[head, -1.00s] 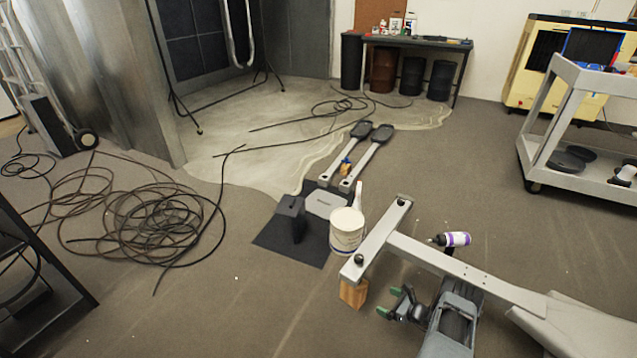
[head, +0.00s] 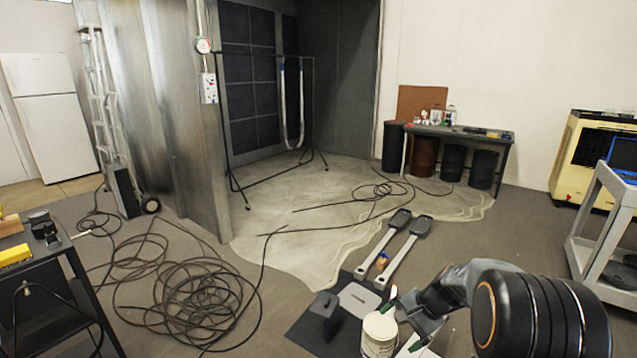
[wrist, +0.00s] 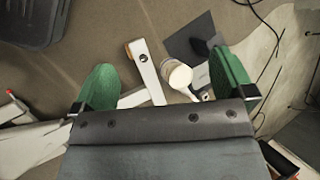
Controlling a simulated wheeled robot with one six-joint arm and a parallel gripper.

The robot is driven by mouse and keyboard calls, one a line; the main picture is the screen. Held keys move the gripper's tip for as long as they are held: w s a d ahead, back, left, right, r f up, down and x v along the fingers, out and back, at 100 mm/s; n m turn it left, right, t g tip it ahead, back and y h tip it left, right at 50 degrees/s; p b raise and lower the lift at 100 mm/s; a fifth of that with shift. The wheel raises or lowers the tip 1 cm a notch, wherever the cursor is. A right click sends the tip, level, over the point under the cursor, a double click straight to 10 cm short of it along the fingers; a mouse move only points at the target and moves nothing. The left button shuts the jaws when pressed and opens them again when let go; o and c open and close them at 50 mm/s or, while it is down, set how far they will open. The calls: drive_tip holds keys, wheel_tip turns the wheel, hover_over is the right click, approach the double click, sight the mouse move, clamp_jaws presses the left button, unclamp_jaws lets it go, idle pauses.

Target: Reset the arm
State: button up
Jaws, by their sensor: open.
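My gripper (head: 405,318) has green fingertips and is raised at the lower right of the head view, with my dark arm behind it. In the wrist view the two green fingers (wrist: 165,82) stand wide apart with nothing between their tips. The wrist camera looks down past them at the floor, a white bucket (wrist: 178,74) and a pale frame bar (wrist: 150,75). The fingers appear well above these and hold neither. In the head view the bucket (head: 379,335) is just left of the gripper and partly hidden by it.
Two grey pedal arms (head: 400,245) lie by a dark mat (head: 308,336) on the floor. A tangle of black hose (head: 180,295) covers the left floor. A grey cart (head: 600,225) stands at right, a black cart (head: 50,290) at left, a workbench (head: 460,135) at the back.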

drive_tip(key=s+a+r+n+t+h+p, duration=0.1)
drive_tip(key=s+a+r+n+h+p, duration=0.1)
drive_tip(key=s+r+p, duration=0.4)
drive_tip(key=s+a+r+n+t+h+p, duration=0.1)
drive_tip(key=s+r+n+p, duration=0.6)
drive_tip(key=r, duration=1.3)
drive_tip(key=s+a+h, duration=0.1)
drive_tip(key=s+h, duration=0.1)
drive_tip(key=s, duration=0.2)
drive_tip(key=shift+s+a+n+h, duration=0.15)
drive_tip(key=shift+s+n+h, duration=0.15)
drive_tip(key=shift+s+h, duration=0.1)
drive_tip(key=shift+c, duration=0.4)
